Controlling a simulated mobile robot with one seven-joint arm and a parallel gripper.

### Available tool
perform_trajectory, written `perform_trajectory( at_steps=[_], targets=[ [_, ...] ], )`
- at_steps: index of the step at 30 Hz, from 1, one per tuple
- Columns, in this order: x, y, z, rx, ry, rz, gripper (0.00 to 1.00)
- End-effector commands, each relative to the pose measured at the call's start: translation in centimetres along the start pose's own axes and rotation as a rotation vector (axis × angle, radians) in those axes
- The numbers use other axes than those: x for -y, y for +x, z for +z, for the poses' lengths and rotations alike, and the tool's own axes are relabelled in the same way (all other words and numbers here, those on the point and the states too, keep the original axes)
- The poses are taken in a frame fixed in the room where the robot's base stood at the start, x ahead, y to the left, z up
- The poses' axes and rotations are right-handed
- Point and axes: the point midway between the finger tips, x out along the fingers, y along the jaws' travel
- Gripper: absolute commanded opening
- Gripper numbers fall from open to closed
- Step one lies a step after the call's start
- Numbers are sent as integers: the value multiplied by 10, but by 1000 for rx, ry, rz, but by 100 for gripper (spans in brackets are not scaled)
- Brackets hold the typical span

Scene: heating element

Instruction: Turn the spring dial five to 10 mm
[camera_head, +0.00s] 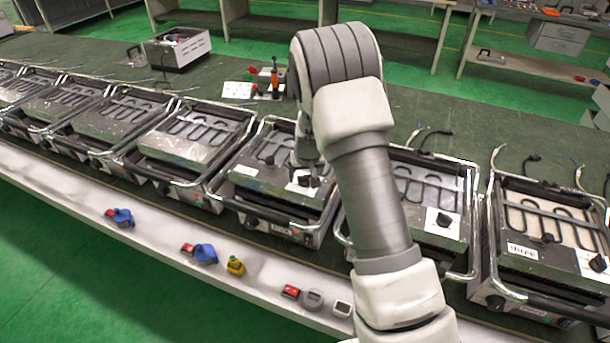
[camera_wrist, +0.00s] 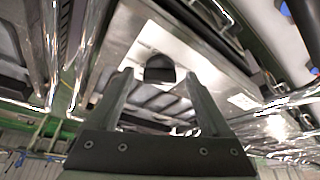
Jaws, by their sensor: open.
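A black dial (camera_head: 303,181) sits on a white plate on top of a grill-like heating unit (camera_head: 262,196) in the middle of the row. In the wrist view the dial (camera_wrist: 159,68) is a dark rounded knob on a pale plate with small marks, too blurred to read. My gripper (camera_head: 307,163) is over this unit, close to the dial, partly hidden by my arm. In the wrist view my gripper (camera_wrist: 158,77) is open, with one fingertip on each side of the dial. I cannot tell whether either finger touches it. A white label (camera_wrist: 243,101) on the unit is unreadable.
Similar units with chrome side rails stand closely on both sides, including one labelled "three" (camera_head: 540,250) at right. Blue valves (camera_head: 204,253), a yellow part (camera_head: 236,265) and small red-and-grey parts lie on the white front ledge (camera_head: 150,240). Tools and a box (camera_head: 177,48) stand behind.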

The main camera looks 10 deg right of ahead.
Motion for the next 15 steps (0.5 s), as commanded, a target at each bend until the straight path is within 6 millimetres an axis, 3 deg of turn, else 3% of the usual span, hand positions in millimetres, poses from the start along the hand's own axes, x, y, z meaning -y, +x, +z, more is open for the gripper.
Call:
perform_trajectory(
  at_steps=[9, 15],
  targets=[
    [0, 2, 0, -1, 0, 0, 82],
    [0, 2, 0, -1, 0, 0, 48]
  ],
)
